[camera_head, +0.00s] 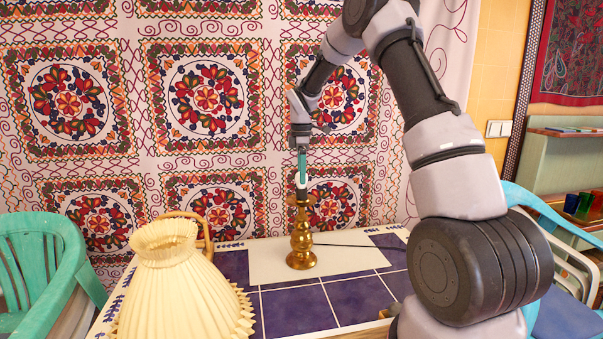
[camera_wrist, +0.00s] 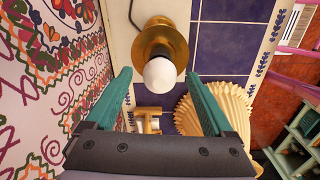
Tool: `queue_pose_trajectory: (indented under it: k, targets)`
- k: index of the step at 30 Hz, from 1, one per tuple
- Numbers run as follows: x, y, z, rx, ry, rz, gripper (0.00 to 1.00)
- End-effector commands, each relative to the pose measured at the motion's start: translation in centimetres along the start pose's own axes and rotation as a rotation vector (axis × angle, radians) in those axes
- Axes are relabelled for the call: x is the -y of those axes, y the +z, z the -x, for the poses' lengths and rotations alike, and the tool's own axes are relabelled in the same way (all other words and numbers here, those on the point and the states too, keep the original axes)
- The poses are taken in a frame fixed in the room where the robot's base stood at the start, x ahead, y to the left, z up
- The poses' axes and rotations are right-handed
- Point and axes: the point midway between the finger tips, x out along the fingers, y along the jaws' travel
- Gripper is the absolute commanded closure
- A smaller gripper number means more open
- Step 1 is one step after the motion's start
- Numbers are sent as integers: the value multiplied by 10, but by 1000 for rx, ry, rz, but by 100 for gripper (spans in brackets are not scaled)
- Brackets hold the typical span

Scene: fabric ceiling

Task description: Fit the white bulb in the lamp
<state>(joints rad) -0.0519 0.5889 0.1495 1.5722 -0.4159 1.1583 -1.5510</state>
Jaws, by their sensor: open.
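The white bulb (camera_wrist: 160,74) stands over the top of the brass lamp base (camera_head: 302,245), in line with its socket. In the wrist view the lamp base (camera_wrist: 153,38) shows behind the bulb. My gripper (camera_head: 302,182) points down over the lamp. In the wrist view my gripper (camera_wrist: 158,75) is open, with one teal finger on each side of the bulb and visible gaps between. In the head view the fingers largely hide the bulb. The lamp base is upright on the table. I cannot tell how deep the bulb sits in the socket.
A cream pleated lampshade (camera_head: 175,295) stands at the table's front left. The blue-tiled table (camera_head: 300,312) is bare in front of the lamp. A dark cord (camera_head: 350,246) runs right from the lamp. A green chair (camera_head: 45,265) is at left; a patterned cloth (camera_head: 205,95) hangs behind.

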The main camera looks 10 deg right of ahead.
Motion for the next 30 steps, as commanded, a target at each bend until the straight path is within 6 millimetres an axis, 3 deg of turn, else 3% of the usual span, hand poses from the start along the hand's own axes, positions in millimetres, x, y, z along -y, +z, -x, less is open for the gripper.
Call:
queue_pose_trajectory:
  k: [5, 18, 30]
  targets:
    - [-1, 0, 16, -1, 3, -1, 13]
    - [-1, 0, 96, -1, 3, 0, 13]
    - [0, 0, 108, 0, 0, 0, 13]
